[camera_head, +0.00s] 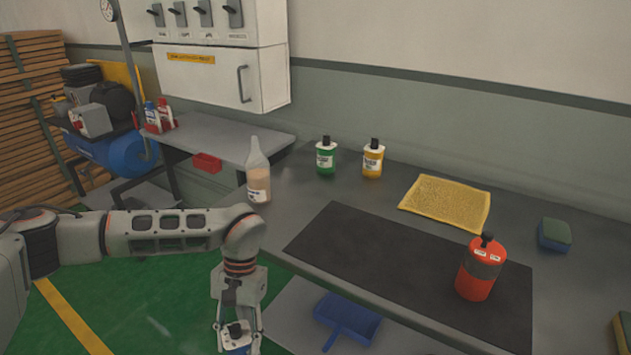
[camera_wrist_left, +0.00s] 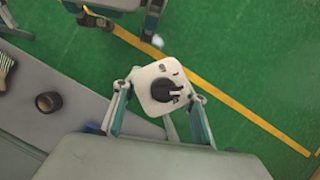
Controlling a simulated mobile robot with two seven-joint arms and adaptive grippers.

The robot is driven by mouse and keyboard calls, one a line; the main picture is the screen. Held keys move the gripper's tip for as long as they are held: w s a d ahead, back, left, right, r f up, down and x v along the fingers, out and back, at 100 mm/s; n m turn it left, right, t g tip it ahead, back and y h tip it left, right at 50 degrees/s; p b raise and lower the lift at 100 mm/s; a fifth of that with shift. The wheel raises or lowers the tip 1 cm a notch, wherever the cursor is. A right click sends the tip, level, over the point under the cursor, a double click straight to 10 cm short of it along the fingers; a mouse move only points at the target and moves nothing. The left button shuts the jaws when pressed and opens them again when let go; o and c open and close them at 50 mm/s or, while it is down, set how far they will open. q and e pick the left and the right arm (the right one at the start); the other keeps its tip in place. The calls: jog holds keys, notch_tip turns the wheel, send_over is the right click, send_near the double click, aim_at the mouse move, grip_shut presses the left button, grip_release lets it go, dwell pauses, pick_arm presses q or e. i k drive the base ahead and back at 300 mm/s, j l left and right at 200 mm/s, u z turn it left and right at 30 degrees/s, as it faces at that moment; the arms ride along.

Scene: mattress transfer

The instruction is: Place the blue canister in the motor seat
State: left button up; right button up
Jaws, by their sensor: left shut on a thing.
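My left gripper (camera_head: 238,335) is at the bottom of the head view, in front of the workbench and above the green floor. It is shut on the blue canister (camera_head: 237,347), which has a white top and a black cap. In the left wrist view the canister's white top (camera_wrist_left: 158,90) shows between the two fingers. Its lower part is cut off in the head view. I cannot make out for certain which part is the motor seat; a machine with a blue tank (camera_head: 112,152) stands at the left. My right gripper is not in view.
A red canister (camera_head: 480,272) stands on a black mat (camera_head: 345,240) on the bench. A clear bottle (camera_head: 258,178), green bottle (camera_head: 326,158), yellow bottle (camera_head: 373,160), yellow cloth (camera_head: 446,202) and sponge (camera_head: 554,236) are there too. A blue dustpan (camera_head: 348,318) lies on the lower shelf.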

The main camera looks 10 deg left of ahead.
aim_at(108, 85)
jog(key=i+j+z, duration=0.1)
jog(key=i+j, duration=0.15)
jog(key=j, duration=1)
jog(key=i+j+z, duration=0.1)
jog(key=i+j, duration=0.15)
jog(key=j, duration=1.05)
jog(key=i+j+z, duration=0.1)
jog(key=j, duration=1.2)
jog(key=i+j+z, duration=0.1)
jog(key=j, duration=1.2)
jog(key=i+j+z, duration=0.1)
jog(key=j, duration=1.25)
jog(key=i, duration=0.1)
